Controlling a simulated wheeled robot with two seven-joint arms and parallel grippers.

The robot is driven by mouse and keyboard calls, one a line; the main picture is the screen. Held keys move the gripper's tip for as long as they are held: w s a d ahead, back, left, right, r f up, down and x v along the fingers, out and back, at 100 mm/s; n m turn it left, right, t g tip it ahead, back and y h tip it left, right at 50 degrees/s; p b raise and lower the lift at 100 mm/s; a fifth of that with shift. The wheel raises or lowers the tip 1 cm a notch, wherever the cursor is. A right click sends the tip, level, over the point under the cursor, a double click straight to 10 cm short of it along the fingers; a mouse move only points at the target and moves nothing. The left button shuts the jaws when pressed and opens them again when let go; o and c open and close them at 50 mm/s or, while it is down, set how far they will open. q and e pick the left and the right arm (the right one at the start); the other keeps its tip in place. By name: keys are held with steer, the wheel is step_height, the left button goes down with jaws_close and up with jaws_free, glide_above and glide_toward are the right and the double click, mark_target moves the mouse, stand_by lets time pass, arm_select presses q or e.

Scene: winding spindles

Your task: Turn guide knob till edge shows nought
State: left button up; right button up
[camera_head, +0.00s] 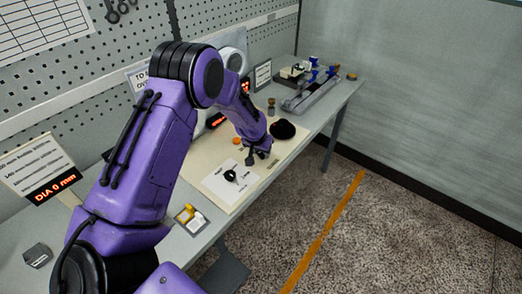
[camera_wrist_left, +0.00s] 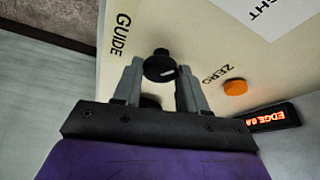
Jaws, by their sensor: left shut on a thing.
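My left gripper (camera_head: 259,153) reaches down over the cream panel (camera_head: 206,160). In the left wrist view its two grey fingers (camera_wrist_left: 160,82) are shut on a black round guide knob (camera_wrist_left: 159,66), one finger on each side. The panel lettering GUIDE stands beside the knob. In the head view the gripper largely hides this knob. The edge display (camera_wrist_left: 268,118) glows red at the right of the wrist view; it reads EDGE, but its digits are too blurred and cut to read surely. My right gripper is not in view.
An orange button (camera_wrist_left: 235,87) lies by the word ZERO. A white sheet with a black round part (camera_head: 230,175) lies in front of the gripper, and a black dome (camera_head: 282,129) beyond it. A small tray (camera_head: 190,219) and a DIA display (camera_head: 54,188) stand nearer.

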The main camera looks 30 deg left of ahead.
arm_select(q)
steer(key=o, duration=1)
steer(key=shift+o, duration=0.2)
steer(key=b+v, duration=0.2)
steer(key=v, duration=0.8)
steer(key=shift+r, duration=0.25)
